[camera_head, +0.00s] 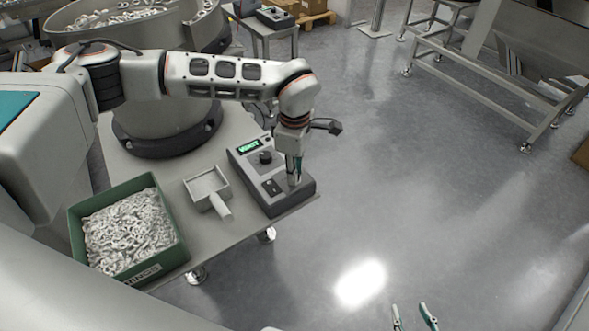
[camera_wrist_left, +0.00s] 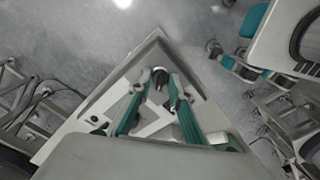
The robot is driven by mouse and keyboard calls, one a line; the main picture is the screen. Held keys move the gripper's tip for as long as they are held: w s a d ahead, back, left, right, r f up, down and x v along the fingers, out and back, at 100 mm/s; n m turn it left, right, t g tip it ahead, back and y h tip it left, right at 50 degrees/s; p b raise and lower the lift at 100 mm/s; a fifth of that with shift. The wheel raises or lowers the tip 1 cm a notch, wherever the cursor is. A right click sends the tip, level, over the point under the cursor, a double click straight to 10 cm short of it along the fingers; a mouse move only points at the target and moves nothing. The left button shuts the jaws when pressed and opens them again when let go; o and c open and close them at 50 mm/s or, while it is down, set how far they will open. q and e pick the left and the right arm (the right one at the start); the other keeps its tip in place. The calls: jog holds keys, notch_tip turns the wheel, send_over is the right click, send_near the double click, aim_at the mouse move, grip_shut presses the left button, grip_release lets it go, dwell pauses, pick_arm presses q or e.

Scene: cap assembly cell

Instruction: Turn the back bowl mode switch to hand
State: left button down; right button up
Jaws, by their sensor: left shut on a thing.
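A grey control box (camera_head: 262,200) stands at the right corner of the table, with a lit green display, a black knob (camera_head: 265,157) and a dark rocker (camera_head: 272,187) on top. My left gripper (camera_head: 293,179) points down at the box's right end. In the left wrist view its fingertips (camera_wrist_left: 166,88) are closed around a small dark switch knob (camera_wrist_left: 160,76); the fingers largely hide it in the head view. Its setting and labels are unreadable. My right gripper (camera_head: 415,318) shows at the bottom edge with its two fingers apart and nothing between them.
A green bin (camera_head: 72,232) of pale rings and a grey scoop (camera_head: 207,186) sit left of the box. A large bowl feeder (camera_head: 160,125) stands behind. Another control box (camera_head: 275,17) is on a far table (camera_head: 262,28).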

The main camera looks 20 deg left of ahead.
pick_arm(q)
jog(key=m+p, duration=0.1)
jog(key=m, duration=0.2)
jog(key=shift+r+m, duration=0.15)
jog(key=shift+m, duration=0.15)
jog(key=m+p, duration=0.2)
jog(key=m, duration=0.7)
jog(key=shift+p, duration=0.4)
jog(key=m, duration=0.3)
jog(key=shift+p, duration=0.35)
jog(key=shift+m, duration=0.3)
jog(key=c, duration=1.8)
grip_release()
jog(key=shift+c, duration=0.2)
